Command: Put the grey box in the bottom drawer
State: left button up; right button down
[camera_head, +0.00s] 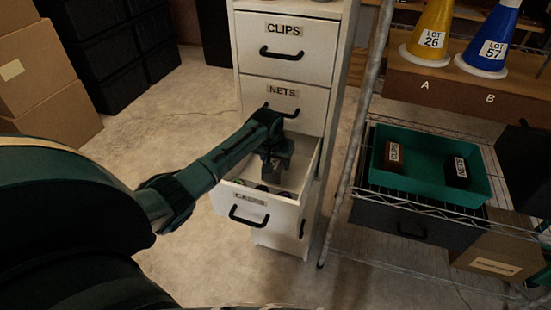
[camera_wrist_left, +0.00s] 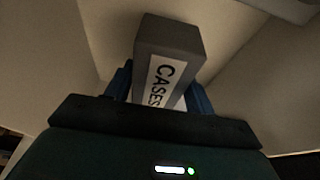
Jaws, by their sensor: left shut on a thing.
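The grey box (camera_wrist_left: 170,36) has a white label reading CASES. My left gripper (camera_wrist_left: 160,97) is shut on it, with blue fingers on either side. In the head view my left gripper (camera_head: 274,160) points down inside the open bottom drawer (camera_head: 272,222), whose front label seems to read CASES. The box is mostly hidden there by the gripper. Pale drawer walls (camera_wrist_left: 60,45) surround the box in the left wrist view. Whether the box touches the drawer floor cannot be told. My right gripper is not in view.
The cabinet's CLIPS drawer (camera_head: 285,68) and NETS drawer (camera_head: 310,108) above are shut. Small dark items (camera_head: 285,195) lie in the open drawer. A wire rack at right holds a green tray (camera_head: 425,193) with two dark boxes. Cardboard boxes (camera_head: 45,75) stand at left.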

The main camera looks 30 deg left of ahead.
pick_arm(q)
jog(key=o, duration=1.1)
jog(key=a+p+v, duration=0.1)
jog(key=p+v, duration=0.1)
jog(key=v, duration=1.1)
jog(key=shift+d, duration=0.5)
